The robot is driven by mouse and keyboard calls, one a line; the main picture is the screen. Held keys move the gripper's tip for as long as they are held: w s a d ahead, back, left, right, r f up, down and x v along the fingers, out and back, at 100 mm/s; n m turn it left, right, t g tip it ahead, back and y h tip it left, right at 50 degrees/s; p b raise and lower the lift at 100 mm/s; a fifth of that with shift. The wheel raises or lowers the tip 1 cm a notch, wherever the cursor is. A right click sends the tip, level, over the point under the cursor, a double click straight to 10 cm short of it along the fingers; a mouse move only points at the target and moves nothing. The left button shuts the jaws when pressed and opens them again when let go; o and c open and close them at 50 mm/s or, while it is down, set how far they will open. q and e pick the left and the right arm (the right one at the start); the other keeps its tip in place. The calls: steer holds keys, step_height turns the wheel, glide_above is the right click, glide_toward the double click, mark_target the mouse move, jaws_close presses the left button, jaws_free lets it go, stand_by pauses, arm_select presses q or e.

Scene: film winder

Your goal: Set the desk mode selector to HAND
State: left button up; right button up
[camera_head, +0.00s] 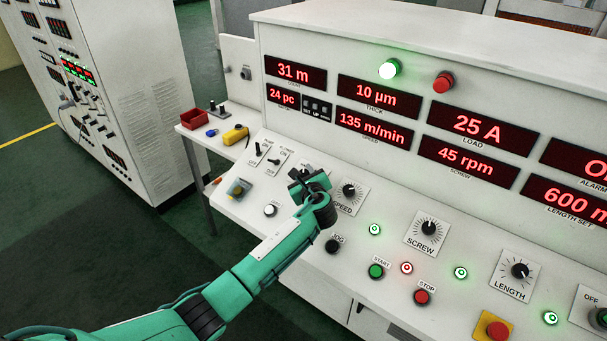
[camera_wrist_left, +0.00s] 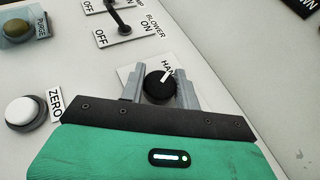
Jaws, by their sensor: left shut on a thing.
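The mode selector (camera_wrist_left: 159,88) is a round black knob with a white pointer line on a pale plate. In the left wrist view the pointer slants up and right, next to lettering that begins "HA"; the rest of that label is hidden. My left gripper (camera_wrist_left: 160,94) has one grey finger on each side of the knob and is shut on it. In the head view my left gripper (camera_head: 307,181) is at the desk panel, left of the SPEED knob, and hides the selector. My right gripper is not in view.
The BLOWER switch (camera_wrist_left: 121,22) and white ZERO button (camera_wrist_left: 22,110) are close by. The SPEED knob (camera_head: 348,191) is just right of my gripper, with the black JOG button (camera_head: 332,246) below. A red bin (camera_head: 194,119) and yellow pendant (camera_head: 235,135) lie on the left shelf.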

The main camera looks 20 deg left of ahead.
arm_select(q)
steer(key=o, duration=1)
steer(key=b+v, duration=0.1)
steer(key=v, duration=0.5)
steer(key=b+v, duration=0.2)
steer(key=v, duration=0.4)
steer(key=shift+s+d+f+b, duration=0.15)
steer(key=shift+s+d+b, duration=0.05)
steer(key=shift+s+b, duration=0.1)
steer(key=shift+s+d, duration=0.25)
steer(key=shift+s, duration=0.2)
